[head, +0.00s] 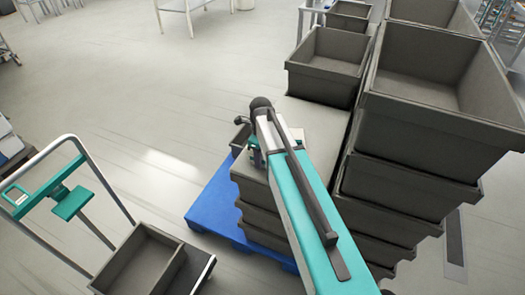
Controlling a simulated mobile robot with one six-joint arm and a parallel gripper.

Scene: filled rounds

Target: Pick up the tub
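Several dark grey tubs are in the head view. An open, empty tub (326,62) sits on the far part of the stacks, and a larger open tub (425,75) stands on the right stack. Another open tub (143,262) rests on a cart at lower left. My gripper (256,157) is at the far end of my teal and white arm, over the left edge of a lower stack with a flat grey top (318,118). A small dark box-like shape (240,136) shows just left of my gripper. My wrist hides the fingertips, so their opening and any contact are unclear.
The stacks stand on a blue pallet (212,212). The cart has a tall grey and teal handle frame (70,203) at left. A white table (187,6) stands far back. Open floor lies left of the pallet, beyond the cart.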

